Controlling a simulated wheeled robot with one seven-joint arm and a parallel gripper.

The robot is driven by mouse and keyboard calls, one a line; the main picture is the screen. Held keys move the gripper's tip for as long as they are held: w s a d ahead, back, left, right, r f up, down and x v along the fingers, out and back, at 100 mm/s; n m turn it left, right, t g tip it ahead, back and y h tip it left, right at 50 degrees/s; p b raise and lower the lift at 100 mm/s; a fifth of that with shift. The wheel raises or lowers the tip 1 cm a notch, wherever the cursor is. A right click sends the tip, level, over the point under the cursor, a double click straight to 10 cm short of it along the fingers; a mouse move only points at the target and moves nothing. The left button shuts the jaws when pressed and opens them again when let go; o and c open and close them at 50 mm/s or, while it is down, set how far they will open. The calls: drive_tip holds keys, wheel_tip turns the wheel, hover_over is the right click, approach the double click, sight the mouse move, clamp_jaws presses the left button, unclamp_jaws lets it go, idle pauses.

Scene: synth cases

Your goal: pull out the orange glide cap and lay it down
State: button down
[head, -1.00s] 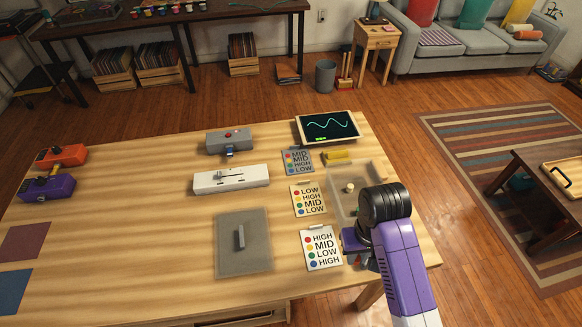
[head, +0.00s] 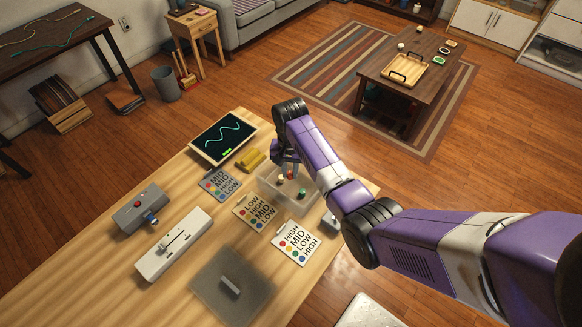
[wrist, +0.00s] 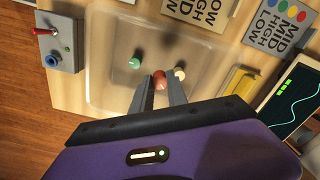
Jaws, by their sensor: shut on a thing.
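My gripper (head: 287,164) is over the clear tray (head: 262,187) at the table's right end. In the wrist view its two fingers (wrist: 159,88) are shut on a small round reddish-orange cap (wrist: 159,76). The cap also shows at the fingertips in the head view (head: 290,175). A green cap (wrist: 134,63) and a cream cap (wrist: 180,73) are in the tray beside it, apart from the fingers. I cannot tell how far the held cap is above the tray floor. A white slider box (head: 172,247) stands on the table at left.
Lettered cards (head: 296,242) lie along the tray's near side. A grey box with a red lever (wrist: 62,48) is near the tray. A yellow block (head: 250,160) and a wave screen (head: 222,137) stand behind.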

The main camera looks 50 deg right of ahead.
sight(292, 187)
drive_tip(key=shift+d+f+m, duration=0.3)
drive_tip(key=shift+d+f, duration=0.05)
drive_tip(key=shift+f, duration=0.05)
wheel_tip(292, 187, down, 6)
drive_tip(key=b, duration=0.6)
drive_tip(key=shift+r, duration=0.1)
drive_tip(key=shift+s, duration=0.1)
drive_tip(key=c, duration=1.2)
unclamp_jaws()
drive_tip(key=shift+c, duration=0.2)
drive_tip(key=shift+r, duration=0.1)
wheel_tip(292, 187, up, 8)
drive_tip(key=shift+f, duration=0.15)
